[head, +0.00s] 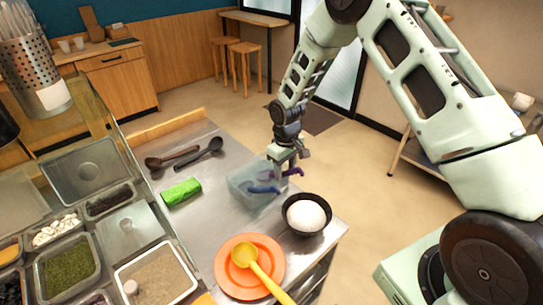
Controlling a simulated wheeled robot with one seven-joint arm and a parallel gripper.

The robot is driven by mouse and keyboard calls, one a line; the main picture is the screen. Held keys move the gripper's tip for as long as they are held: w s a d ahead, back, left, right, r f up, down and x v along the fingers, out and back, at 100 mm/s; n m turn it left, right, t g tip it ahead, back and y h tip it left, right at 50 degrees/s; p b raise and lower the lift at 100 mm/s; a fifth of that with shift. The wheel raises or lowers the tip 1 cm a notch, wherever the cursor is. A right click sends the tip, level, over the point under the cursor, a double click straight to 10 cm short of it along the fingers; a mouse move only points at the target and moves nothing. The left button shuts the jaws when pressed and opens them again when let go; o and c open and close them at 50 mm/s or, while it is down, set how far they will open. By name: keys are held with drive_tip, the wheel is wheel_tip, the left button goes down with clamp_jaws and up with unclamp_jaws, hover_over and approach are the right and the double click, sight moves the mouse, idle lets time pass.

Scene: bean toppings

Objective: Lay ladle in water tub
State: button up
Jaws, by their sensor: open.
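The water tub (240,192) is a clear, bluish box on the steel counter, left of the black bowl. My gripper (284,178) is open at the tub's right side, pointing down. Purple curved parts show around the fingertips and inside the tub; I cannot tell whether they are one object or several, or whether they touch the fingers. A yellow ladle (245,256) rests on an orange plate (222,267), its handle reaching toward the bottom edge. Two dark ladle-like utensils, one brown (172,158) and one black (203,153), lie at the counter's far left.
A black bowl (290,228) with white contents stands close to the tub's right. A green packet (181,192) lies left of the tub. Topping trays, including one of green bits (68,269), fill the lower left. Bare counter shows between packet and plate.

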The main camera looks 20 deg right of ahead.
wheel_tip(320, 180, up, 17)
drive_tip(key=b, duration=0.4)
drive_tip(key=shift+r, duration=0.15)
drive_tip(key=shift+w, duration=0.1)
drive_tip(key=s+a+r+n+b, duration=0.1)
drive_tip(key=s+a+n+b, duration=0.1)
drive_tip(key=s+a, duration=1.15)
drive_tip(key=s+a+f+n+b, duration=0.1)
drive_tip(key=s+a+f, duration=0.1)
drive_tip(key=s, duration=1.8)
drive_tip(key=shift+a+n+y, duration=0.2)
drive_tip(key=shift+n+y, duration=0.1)
